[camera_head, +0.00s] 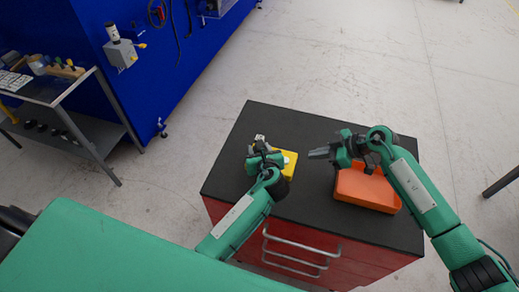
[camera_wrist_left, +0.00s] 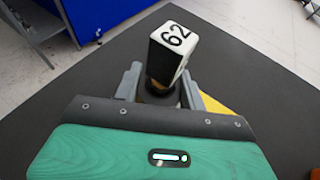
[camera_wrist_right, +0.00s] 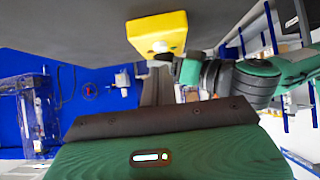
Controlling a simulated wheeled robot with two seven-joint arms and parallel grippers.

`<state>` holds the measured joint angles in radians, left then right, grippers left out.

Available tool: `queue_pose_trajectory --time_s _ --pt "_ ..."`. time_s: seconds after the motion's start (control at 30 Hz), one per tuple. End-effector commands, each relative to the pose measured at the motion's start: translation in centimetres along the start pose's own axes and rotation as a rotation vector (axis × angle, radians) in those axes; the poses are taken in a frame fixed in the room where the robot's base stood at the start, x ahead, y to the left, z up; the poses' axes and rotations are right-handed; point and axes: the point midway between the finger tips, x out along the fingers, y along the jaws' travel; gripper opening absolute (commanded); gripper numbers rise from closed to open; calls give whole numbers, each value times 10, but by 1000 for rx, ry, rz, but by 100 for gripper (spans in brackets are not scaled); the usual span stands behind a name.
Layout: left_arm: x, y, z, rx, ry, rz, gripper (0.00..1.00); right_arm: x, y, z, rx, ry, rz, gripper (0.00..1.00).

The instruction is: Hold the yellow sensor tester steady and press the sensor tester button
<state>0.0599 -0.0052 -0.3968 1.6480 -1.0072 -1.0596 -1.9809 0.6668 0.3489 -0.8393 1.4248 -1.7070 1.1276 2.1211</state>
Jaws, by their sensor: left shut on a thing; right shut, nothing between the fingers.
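The yellow sensor tester (camera_head: 290,166) sits on the dark cabinet top, partly hidden by my left arm. A yellow corner of it shows in the left wrist view (camera_wrist_left: 212,104). My left gripper (camera_wrist_left: 162,88) is shut around a dark round part under a white-topped block marked 62 (camera_wrist_left: 172,38). Whether this block is joined to the tester I cannot tell. In the right wrist view the tester (camera_wrist_right: 157,32) has a small pale round spot on it, perhaps the button. My right gripper (camera_head: 318,154) is shut and empty, to the right of the tester and apart from it.
An orange tray (camera_head: 366,190) lies on the cabinet top (camera_head: 262,118) under my right arm. The far part of the top is clear. A grey cart (camera_head: 88,130) and a blue wall (camera_head: 160,60) stand at the left. Drawer handles (camera_head: 300,262) jut from the cabinet's front.

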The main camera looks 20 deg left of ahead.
Motion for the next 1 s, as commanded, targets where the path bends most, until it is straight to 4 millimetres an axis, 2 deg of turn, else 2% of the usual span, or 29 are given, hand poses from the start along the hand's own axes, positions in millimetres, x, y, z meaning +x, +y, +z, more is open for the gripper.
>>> queue_pose_trajectory --time_s 0.57,0.67,1.0 --pt "0 0 0 0 1 0 3 1 0 -2 -10 -3 2 0" --pt "0 0 0 0 0 0 3 6 -2 -11 -67 -21 15 0" --pt "0 0 0 0 0 0 3 29 -4 -73 -454 -148 139 0"
